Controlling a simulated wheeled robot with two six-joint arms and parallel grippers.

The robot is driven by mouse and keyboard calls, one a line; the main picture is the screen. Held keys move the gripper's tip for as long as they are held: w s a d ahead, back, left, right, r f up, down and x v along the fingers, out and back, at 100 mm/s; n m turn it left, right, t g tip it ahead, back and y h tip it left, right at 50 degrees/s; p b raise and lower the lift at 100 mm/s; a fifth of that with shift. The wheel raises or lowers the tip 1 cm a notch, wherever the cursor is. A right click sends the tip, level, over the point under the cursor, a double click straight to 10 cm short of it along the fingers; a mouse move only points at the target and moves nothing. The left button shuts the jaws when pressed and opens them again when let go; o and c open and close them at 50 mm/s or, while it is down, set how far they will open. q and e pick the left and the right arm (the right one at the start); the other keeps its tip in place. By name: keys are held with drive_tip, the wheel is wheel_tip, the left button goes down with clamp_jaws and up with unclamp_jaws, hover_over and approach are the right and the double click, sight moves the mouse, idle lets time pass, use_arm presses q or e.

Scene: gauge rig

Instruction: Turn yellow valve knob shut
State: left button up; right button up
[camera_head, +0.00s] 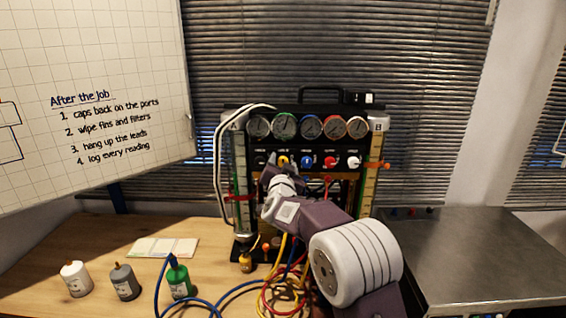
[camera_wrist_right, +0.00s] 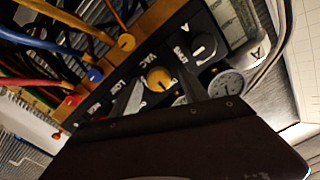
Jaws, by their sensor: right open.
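The gauge rig (camera_head: 305,113) stands upright at the back of the bench with a row of coloured knobs under its gauges. The yellow valve knob (camera_head: 283,161) is second from the left, partly hidden by my right gripper (camera_head: 278,172). In the right wrist view the yellow knob (camera_wrist_right: 158,79) shows beside the label VAC, between the spread fingers of my right gripper. The fingers look open, with gaps between them and the knob; I cannot tell whether they touch the panel. My left gripper is not in view.
A black knob (camera_wrist_right: 203,47) is close beside one finger. Red, blue and yellow hoses hang below the panel. Several bottles, such as the green bottle (camera_head: 179,281), stand on the bench at the left. A steel cabinet (camera_head: 470,255) is at the right.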

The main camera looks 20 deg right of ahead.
drive_tip(key=shift+w+d+f, duration=0.1)
clamp_jaws()
drive_tip(key=shift+f+m+b, duration=0.2)
drive_tip(key=shift+m+b, duration=2.3)
drive_tip(key=shift+m, duration=1.95)
drive_tip(key=shift+f+m+b, duration=0.15)
drive_tip(key=shift+m+b, duration=2.35)
drive_tip(key=shift+m, duration=1.95)
